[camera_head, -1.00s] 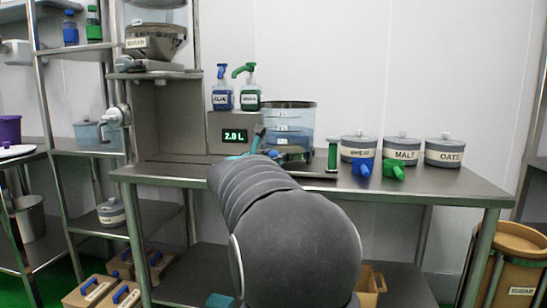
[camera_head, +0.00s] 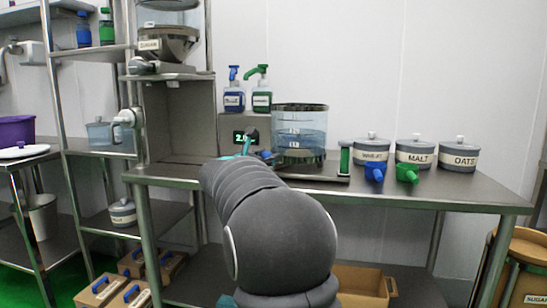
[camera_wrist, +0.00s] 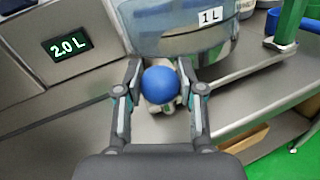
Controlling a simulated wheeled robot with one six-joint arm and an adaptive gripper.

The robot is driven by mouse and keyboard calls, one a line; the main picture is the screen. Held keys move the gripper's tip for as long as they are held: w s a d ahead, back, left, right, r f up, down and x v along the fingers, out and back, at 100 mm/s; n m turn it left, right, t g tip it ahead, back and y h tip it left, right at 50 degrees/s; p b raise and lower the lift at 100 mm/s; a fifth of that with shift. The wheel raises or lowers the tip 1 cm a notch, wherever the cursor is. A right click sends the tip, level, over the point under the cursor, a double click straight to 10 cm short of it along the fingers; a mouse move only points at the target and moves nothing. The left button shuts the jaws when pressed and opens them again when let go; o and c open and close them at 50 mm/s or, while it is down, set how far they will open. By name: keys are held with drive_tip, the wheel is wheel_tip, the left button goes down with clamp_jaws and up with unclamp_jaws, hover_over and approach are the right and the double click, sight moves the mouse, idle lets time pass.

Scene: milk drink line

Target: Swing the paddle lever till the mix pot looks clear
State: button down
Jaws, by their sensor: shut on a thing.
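The mix pot (camera_head: 300,125) is a clear round vessel with bluish, see-through liquid, standing on the table behind my gripper. Its lower wall with a "1 L" label shows in the wrist view (camera_wrist: 205,35). A blue ball knob (camera_wrist: 160,84), which looks like the paddle lever's end, sits in front of the pot. My gripper (camera_wrist: 160,95) is shut on this knob, one finger on each side. In the head view my gripper (camera_head: 250,143) is at the pot's left front, partly hidden by my arm. The lever's shaft is mostly hidden.
A display (camera_wrist: 67,45) reads "2.0 L" left of the pot. A green-handled post (camera_head: 344,158) stands just right of it. Lidded tubs, including malt (camera_head: 416,152) and oats (camera_head: 459,155), and blue and green scoops stand further right. Two pump bottles (camera_head: 233,98) stand behind.

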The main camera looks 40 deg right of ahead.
drive_tip(key=shift+w+a, duration=0.25)
drive_tip(key=shift+w, duration=0.5)
drive_tip(key=c, duration=0.7)
unclamp_jaws()
drive_tip(key=shift+s+d, duration=0.1)
drive_tip(key=v, duration=1.2)
